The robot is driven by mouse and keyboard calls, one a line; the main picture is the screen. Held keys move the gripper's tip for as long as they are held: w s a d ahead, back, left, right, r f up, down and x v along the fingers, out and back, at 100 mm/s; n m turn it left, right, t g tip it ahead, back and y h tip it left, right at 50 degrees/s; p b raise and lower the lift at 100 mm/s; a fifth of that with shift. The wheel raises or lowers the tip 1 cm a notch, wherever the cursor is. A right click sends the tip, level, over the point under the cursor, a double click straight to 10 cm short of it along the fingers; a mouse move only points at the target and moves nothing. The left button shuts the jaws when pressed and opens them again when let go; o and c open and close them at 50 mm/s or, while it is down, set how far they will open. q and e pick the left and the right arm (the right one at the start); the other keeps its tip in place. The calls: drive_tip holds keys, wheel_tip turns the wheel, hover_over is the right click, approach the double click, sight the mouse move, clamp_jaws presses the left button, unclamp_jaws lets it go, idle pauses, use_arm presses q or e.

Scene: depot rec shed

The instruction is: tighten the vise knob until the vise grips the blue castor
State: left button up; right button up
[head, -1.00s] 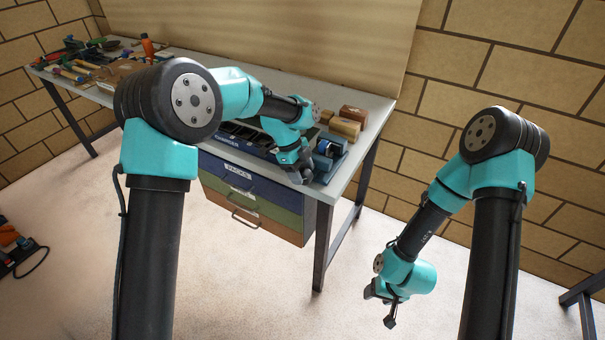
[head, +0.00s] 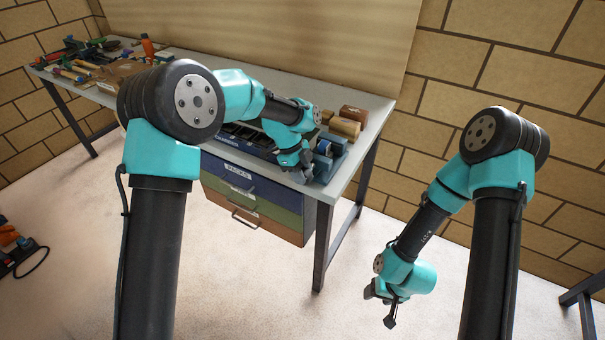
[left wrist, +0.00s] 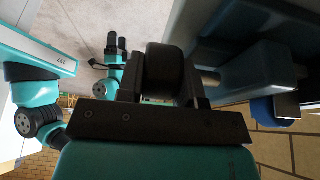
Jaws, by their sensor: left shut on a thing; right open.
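The blue vise (head: 331,166) stands at the right front corner of the workbench. The blue castor (head: 324,147) shows small between its jaws. In the left wrist view the vise body (left wrist: 232,45) is at upper right, and a blue part (left wrist: 262,110), probably the castor, sits against a grey jaw; I cannot tell whether the jaw touches it. My left gripper (head: 299,174) is at the front of the vise, shut on the dark round knob (left wrist: 165,70), which lies between its fingers. My right gripper (head: 381,305) is open and empty, low in front of the bench.
Wooden blocks (head: 345,128) stand just behind the vise. A dark tray (head: 245,138) lies left of it, partly behind my left arm. Drawers (head: 250,205) hang under the bench (head: 372,125). Tools crowd the bench's far left. The floor around my right gripper is clear.

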use_arm(q)
drive_tip(key=shift+y, duration=0.3)
drive_tip(key=shift+s+d+t+y, duration=0.1)
drive_tip(key=shift+t+y, duration=0.35)
drive_tip(key=shift+y, duration=0.15)
drive_tip(key=shift+s+d+t+y, duration=0.1)
drive_tip(key=shift+t+y, duration=0.35)
drive_tip(key=shift+y, duration=0.15)
drive_tip(key=t+y, duration=0.2)
drive_tip(key=y, duration=0.2)
drive_tip(key=shift+d, duration=0.15)
drive_tip(key=t+y, duration=0.2)
drive_tip(key=y, duration=0.1)
drive_tip(key=shift+s+d, duration=0.1)
drive_tip(key=shift+d, duration=0.1)
drive_tip(key=t+y, duration=0.2)
drive_tip(key=y, duration=0.1)
drive_tip(key=shift+f, duration=0.15)
drive_tip(key=shift+y, duration=0.5)
drive_tip(key=o, duration=0.9)
drive_tip(key=shift+o, duration=0.2)
